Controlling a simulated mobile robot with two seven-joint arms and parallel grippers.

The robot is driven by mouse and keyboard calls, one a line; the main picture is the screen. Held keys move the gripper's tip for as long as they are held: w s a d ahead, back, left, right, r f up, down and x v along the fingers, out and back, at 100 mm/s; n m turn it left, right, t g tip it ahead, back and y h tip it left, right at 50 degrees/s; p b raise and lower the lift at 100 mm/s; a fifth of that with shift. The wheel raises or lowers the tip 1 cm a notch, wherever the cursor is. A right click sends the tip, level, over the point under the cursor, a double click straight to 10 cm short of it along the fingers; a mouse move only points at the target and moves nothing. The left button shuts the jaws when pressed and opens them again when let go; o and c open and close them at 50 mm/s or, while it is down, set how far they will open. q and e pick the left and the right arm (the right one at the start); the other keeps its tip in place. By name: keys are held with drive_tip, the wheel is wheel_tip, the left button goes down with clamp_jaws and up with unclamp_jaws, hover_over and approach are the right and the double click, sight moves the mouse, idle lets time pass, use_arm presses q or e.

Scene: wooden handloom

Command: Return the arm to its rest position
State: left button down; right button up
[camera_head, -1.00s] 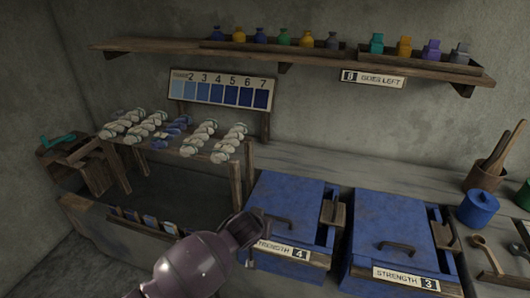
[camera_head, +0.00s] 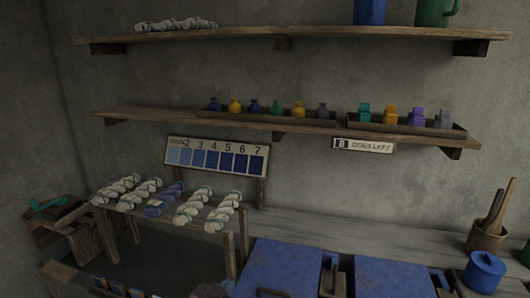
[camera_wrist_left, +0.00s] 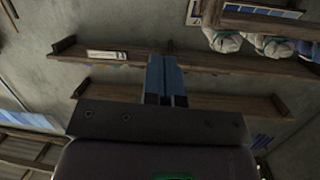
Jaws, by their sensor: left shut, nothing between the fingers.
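My left arm shows in the head view only as a small purple-grey part at the bottom edge, left of the blue vats. In the left wrist view my left gripper (camera_wrist_left: 165,78) has its fingers together, with nothing between them. It points toward the wall shelves and touches nothing that I can see. My right gripper is in neither view.
A wooden rack (camera_head: 228,244) holds several skeins (camera_head: 194,209) below the numbered strength chart (camera_head: 215,158). Two blue vats (camera_head: 290,266) (camera_head: 395,276) stand to the right. A shelf (camera_head: 120,113) bears small bottles; another (camera_head: 330,35) is above.

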use_arm(q)
drive_tip(key=s+a+f+n+y, duration=0.1)
drive_tip(key=s+a+f+y, duration=0.1)
drive_tip(key=s+a+f, duration=0.2)
drive_tip(key=s+a+f+n+g+y, duration=0.1)
drive_tip(key=s+a+f+n+y, duration=0.1)
drive_tip(key=s+a+f, duration=0.3)
drive_tip(key=s+a+f+n+g+y, duration=0.1)
drive_tip(key=s+a+f+n, duration=0.1)
drive_tip(key=s+a+f, duration=0.3)
drive_tip(key=s+a, duration=0.4)
drive_tip(key=s, duration=0.6)
drive_tip(key=shift+a+y, duration=0.25)
drive_tip(key=shift+y, duration=0.15)
drive_tip(key=shift+s+r, duration=0.1)
